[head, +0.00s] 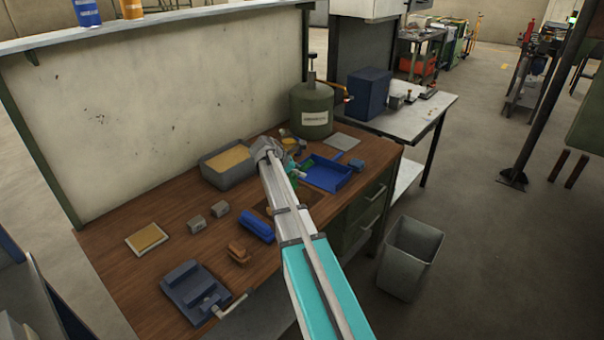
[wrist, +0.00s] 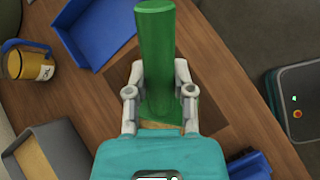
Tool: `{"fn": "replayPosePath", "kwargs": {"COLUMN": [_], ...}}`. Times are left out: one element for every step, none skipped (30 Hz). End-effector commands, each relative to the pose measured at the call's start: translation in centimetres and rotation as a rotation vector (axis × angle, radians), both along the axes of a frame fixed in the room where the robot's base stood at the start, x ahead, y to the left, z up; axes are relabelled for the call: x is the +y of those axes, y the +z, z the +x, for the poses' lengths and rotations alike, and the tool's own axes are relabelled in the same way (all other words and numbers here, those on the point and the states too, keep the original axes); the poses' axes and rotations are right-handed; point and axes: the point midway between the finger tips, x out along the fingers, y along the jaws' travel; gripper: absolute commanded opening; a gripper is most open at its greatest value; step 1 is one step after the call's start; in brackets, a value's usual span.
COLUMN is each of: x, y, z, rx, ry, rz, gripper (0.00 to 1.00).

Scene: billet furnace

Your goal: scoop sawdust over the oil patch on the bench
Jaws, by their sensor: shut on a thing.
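My gripper (wrist: 160,88) is shut on a green scoop (wrist: 155,40) with a thick round handle. A little tan material shows at the scoop's lower end in the wrist view; how much it holds is hidden. The scoop is over the dark oil patch (wrist: 208,85) on the wooden bench; its height above it is unclear. In the head view my arm partly covers the patch (head: 312,194). The grey bin of tan sawdust (head: 232,179) stands at the bench's back, left of my gripper (head: 294,167); it also shows lower left in the wrist view (wrist: 70,150).
A blue tray (head: 341,185) lies right of my gripper. A yellow mug (wrist: 30,65) and a green canister (head: 312,112) stand behind. A blue brush (head: 258,225), small blocks and a vise (head: 193,290) occupy the front left. A grey waste bin (head: 410,258) stands on the floor.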

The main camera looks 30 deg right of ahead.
Motion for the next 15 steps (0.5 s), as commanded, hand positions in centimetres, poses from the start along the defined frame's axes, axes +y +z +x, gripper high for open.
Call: {"fn": "replayPosePath", "kwargs": {"x": [0.17, 0.23, 0.31, 0.36, 0.4, 0.45, 0.48, 0.51, 0.55, 0.57, 0.59, 0.6, 0.61, 0.62, 0.61], "y": [0.02, 0.09, 0.17, 0.22, 0.27, 0.35, 0.39, 0.43, 0.47, 0.49, 0.51, 0.54, 0.55, 0.55, 0.57], "z": [0.11, 0.12, 0.15, 0.16, 0.18, 0.19, 0.2, 0.21, 0.23, 0.23, 0.24, 0.24, 0.24, 0.24, 0.25], "rx": [0.005, 0.008, 0.012, 0.014, 0.016, 0.019, 0.021, 0.021, 0.023, 0.024, 0.025, 0.025, 0.026, 0.026, 0.026], "ry": [0.001, 0.001, 0.0, 0.0, 0.0, 0.0, 0.0, -0.001, -0.001, -0.001, -0.001, -0.001, -0.001, -0.001, -0.001], "rz": [-0.012, -0.018, -0.027, -0.032, -0.038, -0.045, -0.049, -0.053, -0.056, -0.058, -0.06, -0.061, -0.062, -0.063, -0.063], "gripper": [0.0, 0.0, 0.0, 0.0, 0.0, 0.0, 0.0, 0.0, 0.0, 0.0, 0.0, 0.0, 0.0, 0.0, 0.0]}}
